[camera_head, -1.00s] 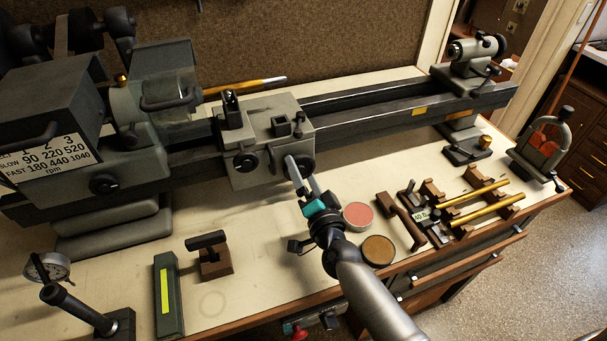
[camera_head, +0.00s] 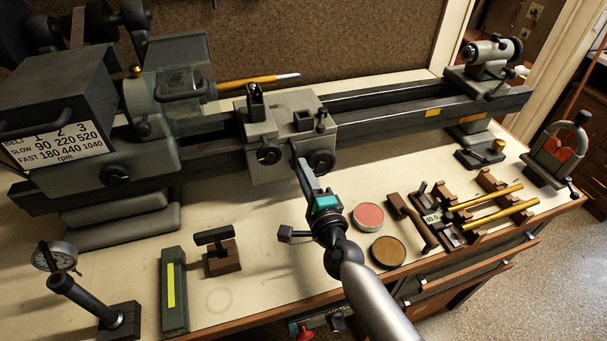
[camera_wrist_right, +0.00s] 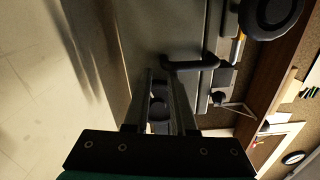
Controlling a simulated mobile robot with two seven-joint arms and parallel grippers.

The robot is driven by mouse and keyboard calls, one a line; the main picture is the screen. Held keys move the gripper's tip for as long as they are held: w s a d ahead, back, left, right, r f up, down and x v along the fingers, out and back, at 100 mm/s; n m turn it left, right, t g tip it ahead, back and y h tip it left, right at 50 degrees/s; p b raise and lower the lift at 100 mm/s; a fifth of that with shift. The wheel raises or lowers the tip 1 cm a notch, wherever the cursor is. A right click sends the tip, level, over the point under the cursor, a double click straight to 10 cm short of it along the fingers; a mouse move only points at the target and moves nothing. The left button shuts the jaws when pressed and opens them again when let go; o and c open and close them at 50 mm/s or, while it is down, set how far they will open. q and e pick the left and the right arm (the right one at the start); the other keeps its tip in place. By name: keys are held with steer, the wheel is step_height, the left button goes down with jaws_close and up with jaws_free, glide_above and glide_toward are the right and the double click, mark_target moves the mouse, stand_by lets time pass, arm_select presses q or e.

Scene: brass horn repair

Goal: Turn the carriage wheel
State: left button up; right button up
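The carriage (camera_head: 285,140) is a grey block on the lathe bed. Its front carries a dark round wheel (camera_head: 322,162) at the right and a smaller dark knob (camera_head: 268,156) at the left. My right gripper (camera_head: 302,167) is in front of the carriage, its fingertips just left of the wheel. In the right wrist view the two fingers (camera_wrist_right: 161,85) stand apart, with dark rounded parts beyond or between them. I cannot tell whether they touch the wheel or a handle on it. In the head view one finger largely hides the other. My left gripper is not in view.
Below the carriage lie a pink tin (camera_head: 368,216) and a brown tin (camera_head: 388,251), close to my right arm. A rack with brass rods (camera_head: 490,206) is further right. A green box (camera_head: 174,290) and a dial gauge (camera_head: 55,256) are at the left front.

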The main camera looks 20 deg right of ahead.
steer(key=o, duration=0.7)
steer(key=shift+d+f+h, duration=0.3)
steer(key=shift+d+f, duration=0.15)
steer(key=shift+d, duration=0.2)
steer(key=o, duration=0.6)
steer(key=shift+a+r, duration=0.15)
steer(key=shift+s, duration=0.1)
steer(key=s, duration=1.5)
steer(key=shift+s+d, duration=0.1)
steer(key=shift+d, duration=0.15)
